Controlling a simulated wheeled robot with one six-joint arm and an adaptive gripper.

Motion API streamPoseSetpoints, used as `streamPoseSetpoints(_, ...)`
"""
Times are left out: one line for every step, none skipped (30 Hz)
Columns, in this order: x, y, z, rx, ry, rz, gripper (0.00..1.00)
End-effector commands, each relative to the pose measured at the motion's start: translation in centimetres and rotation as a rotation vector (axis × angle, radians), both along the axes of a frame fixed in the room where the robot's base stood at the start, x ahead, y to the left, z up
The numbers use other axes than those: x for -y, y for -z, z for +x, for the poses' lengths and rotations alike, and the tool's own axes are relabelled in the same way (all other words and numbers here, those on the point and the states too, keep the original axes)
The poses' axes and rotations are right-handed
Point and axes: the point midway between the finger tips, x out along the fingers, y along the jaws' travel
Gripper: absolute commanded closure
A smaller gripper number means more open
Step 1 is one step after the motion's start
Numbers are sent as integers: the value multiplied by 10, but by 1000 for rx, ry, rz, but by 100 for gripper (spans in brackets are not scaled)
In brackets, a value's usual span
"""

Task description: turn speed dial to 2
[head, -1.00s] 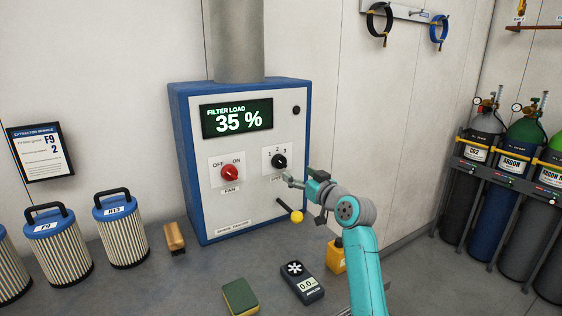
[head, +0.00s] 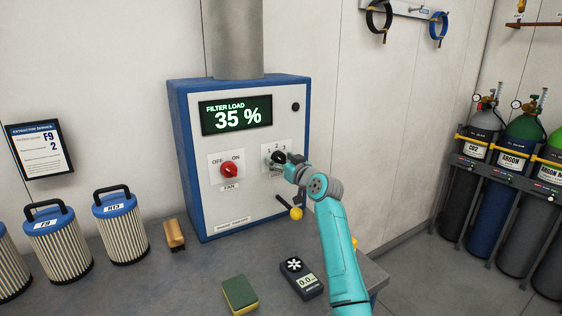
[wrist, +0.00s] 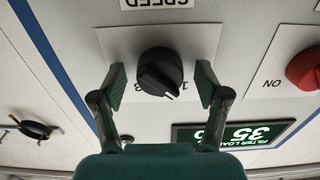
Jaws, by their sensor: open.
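The black speed dial (head: 278,158) sits on a white plate marked 1, 2, 3 on the extractor cabinet's front. It also shows in the wrist view (wrist: 160,72), upside down, with the SPEED label above it. My gripper (wrist: 160,84) is open, with one finger on each side of the dial and a gap visible on both sides. In the head view my gripper (head: 281,163) partly covers the dial and its label. The 2 is hidden behind the dial in the wrist view, so I cannot tell the setting exactly.
The red fan knob (head: 229,170) is left of the dial. A yellow-ended lever (head: 296,213) sticks out below. The display (head: 237,115) reads FILTER LOAD 35 %. A sponge (head: 240,294), a meter (head: 303,279) and a brush (head: 174,235) lie on the bench.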

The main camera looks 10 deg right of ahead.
Motion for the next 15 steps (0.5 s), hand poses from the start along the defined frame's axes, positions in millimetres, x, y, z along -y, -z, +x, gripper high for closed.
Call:
streamPoseSetpoints(0, 0, 0, 0, 0, 0, 26)
streamPoseSetpoints(0, 0, 0, 0, 0, 0, 26)
streamPoseSetpoints(0, 0, 0, 0, 0, 0, 26)
streamPoseSetpoints(0, 0, 0, 0, 0, 0, 26)
streamPoseSetpoints(0, 0, 0, 0, 0, 0, 33)
streamPoseSetpoints(0, 0, 0, 0, 0, 0, 43)
streamPoseSetpoints(0, 0, 0, 0, 0, 0, 51)
streamPoseSetpoints(0, 0, 0, 0, 0, 0, 58)
streamPoseSetpoints(0, 0, 0, 0, 0, 0, 68)
streamPoseSetpoints(0, 0, 0, 0, 0, 0, 76)
streamPoseSetpoints(0, 0, 0, 0, 0, 0, 83)
streamPoseSetpoints(0, 0, 0, 0, 0, 0, 86)
streamPoseSetpoints(0, 0, 0, 0, 0, 0, 86)
streamPoseSetpoints(0, 0, 0, 0, 0, 1, 86)
streamPoseSetpoints(0, 0, 0, 0, 0, 1, 86)
